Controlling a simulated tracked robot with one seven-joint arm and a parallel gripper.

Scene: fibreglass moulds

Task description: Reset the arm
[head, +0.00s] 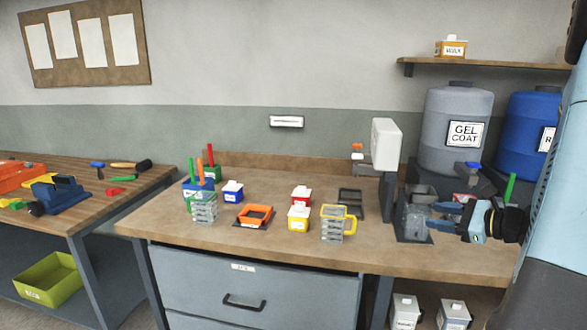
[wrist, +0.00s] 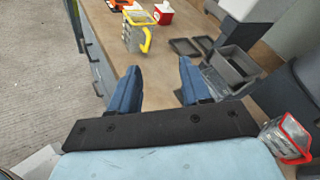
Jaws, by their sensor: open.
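My gripper (head: 432,214) is at the right of the bench, held out to the left just by the dispenser stand. In the wrist view my gripper (wrist: 160,65) shows two blue fingers spread apart with only bench top between them. A clear container (head: 414,220) stands at the dispenser's foot, close to the fingertips; I cannot tell whether they touch in the head view. In the wrist view it is to the right of the fingers, outside them. The arm reaches in from the right edge of the head view.
A yellow-handled clear jug (head: 337,224) stands left of my gripper, beside small yellow (head: 299,218) and red tubs. A grey gel coat drum (head: 452,130) and a blue drum (head: 525,135) stand behind. A red-rimmed clear jug (wrist: 287,138) is at the wrist view's right.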

